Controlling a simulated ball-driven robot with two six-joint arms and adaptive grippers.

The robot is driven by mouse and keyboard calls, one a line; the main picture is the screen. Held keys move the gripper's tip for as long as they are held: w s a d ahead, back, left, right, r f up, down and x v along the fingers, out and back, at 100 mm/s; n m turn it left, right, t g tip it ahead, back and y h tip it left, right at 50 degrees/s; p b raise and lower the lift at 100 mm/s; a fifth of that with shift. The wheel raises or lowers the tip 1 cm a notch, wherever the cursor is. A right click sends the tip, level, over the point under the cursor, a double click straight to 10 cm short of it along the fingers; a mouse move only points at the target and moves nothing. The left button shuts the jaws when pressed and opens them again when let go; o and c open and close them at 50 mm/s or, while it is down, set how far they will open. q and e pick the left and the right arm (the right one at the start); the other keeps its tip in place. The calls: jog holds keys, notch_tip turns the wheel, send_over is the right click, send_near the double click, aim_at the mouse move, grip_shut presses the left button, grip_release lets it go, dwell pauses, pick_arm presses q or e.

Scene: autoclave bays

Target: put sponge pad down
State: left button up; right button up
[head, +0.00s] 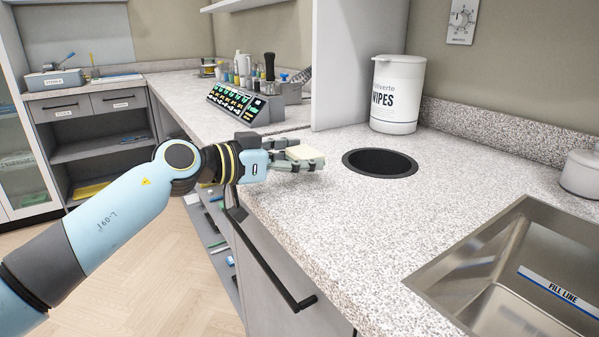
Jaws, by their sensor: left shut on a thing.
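The sponge pad (301,153) is a small cream-coloured block. My left gripper (308,161) is shut on it. The gripper reaches in from the left over the front part of the speckled counter (330,218), left of the round black opening. Its fingers partly hide the pad. I cannot tell whether the pad touches the counter or is a little above it. My right gripper is not in view.
A round black-rimmed opening (380,163) lies right of the gripper. A white wipes tub (397,95) stands behind it. A steel sink (520,275) is at the lower right, and a control panel (237,104) stands behind the gripper. Counter between opening and sink is clear.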

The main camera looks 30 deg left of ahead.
pick_arm(q)
jog(key=shift+f, duration=0.65)
jog(key=shift+r, duration=0.2)
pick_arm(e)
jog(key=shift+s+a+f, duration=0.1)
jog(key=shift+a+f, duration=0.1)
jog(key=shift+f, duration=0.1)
pick_arm(q)
jog(key=shift+f, duration=0.15)
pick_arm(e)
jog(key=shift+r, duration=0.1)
pick_arm(q)
jog(key=shift+f, duration=0.4)
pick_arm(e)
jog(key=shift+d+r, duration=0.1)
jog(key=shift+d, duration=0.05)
pick_arm(q)
jog(key=o, duration=1.2)
jog(key=shift+c, duration=0.2)
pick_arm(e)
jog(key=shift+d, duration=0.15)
